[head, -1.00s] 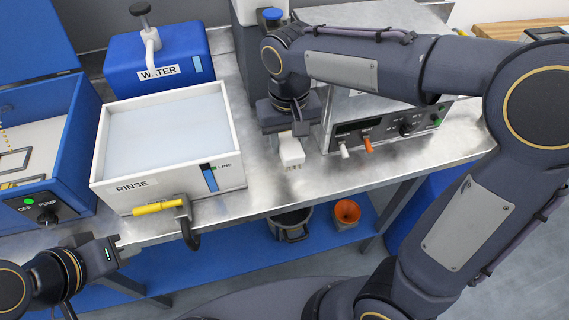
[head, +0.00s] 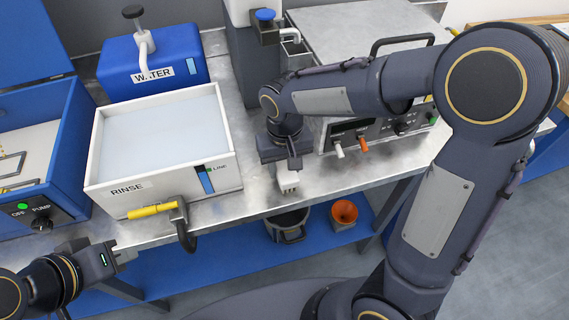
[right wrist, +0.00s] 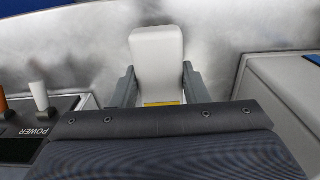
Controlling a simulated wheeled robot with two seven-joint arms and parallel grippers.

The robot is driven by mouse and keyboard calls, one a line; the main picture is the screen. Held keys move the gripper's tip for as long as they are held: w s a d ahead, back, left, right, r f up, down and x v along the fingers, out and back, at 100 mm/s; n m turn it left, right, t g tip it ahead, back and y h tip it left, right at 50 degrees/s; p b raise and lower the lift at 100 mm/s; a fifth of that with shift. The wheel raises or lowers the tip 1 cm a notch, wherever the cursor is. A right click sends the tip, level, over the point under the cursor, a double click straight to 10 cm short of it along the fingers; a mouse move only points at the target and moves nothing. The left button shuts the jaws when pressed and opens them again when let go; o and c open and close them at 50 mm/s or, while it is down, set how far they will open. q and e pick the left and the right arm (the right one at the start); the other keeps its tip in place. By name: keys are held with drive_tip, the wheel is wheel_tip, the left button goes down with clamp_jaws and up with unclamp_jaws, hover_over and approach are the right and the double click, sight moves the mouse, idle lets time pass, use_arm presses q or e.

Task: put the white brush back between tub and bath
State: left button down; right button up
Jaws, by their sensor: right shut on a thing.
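The white brush (head: 288,181) is in my right gripper (head: 286,165), over the front part of the steel bench between tub and bath. In the right wrist view the fingers stand on both sides of the brush (right wrist: 157,58), with a yellow strip at its near end. I cannot tell whether the brush touches the bench. The white RINSE tub (head: 190,193) is to the left in the head view. The grey bath (head: 375,137), with switches and a knob, is to the right. My left gripper (head: 124,255) is low at the left, in front of the bench; its opening is unclear.
A clamp with a yellow handle (head: 152,210) sits at the tub's front edge. The blue WATER container (head: 120,62) and blue pump unit (head: 60,200) are at the left. A dark bucket (head: 288,226) and an orange funnel (head: 344,212) are on the lower shelf.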

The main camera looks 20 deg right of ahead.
sight(284, 165)
drive_tip(key=o, duration=0.9)
wheel_tip(284, 165, up, 12)
drive_tip(key=p, duration=0.1)
drive_tip(key=shift+s+d+f+m+t+y, duration=0.35)
drive_tip(key=shift+s+d+f+t+y, duration=0.45)
drive_tip(key=shift+s+d, duration=1.35)
drive_tip(key=shift+s+d+f+m+t+y, duration=0.4)
drive_tip(key=shift+s+d+t, duration=0.6)
drive_tip(key=shift+s, duration=2.25)
drive_tip(key=shift+s+d+f+m+t+y, duration=0.25)
drive_tip(key=shift+s+d+f+t+y, duration=0.7)
drive_tip(key=shift+s, duration=1.75)
drive_tip(key=shift+d+r+h, duration=0.25)
drive_tip(key=shift+d+r, duration=0.2)
drive_tip(key=shift+d, duration=0.05)
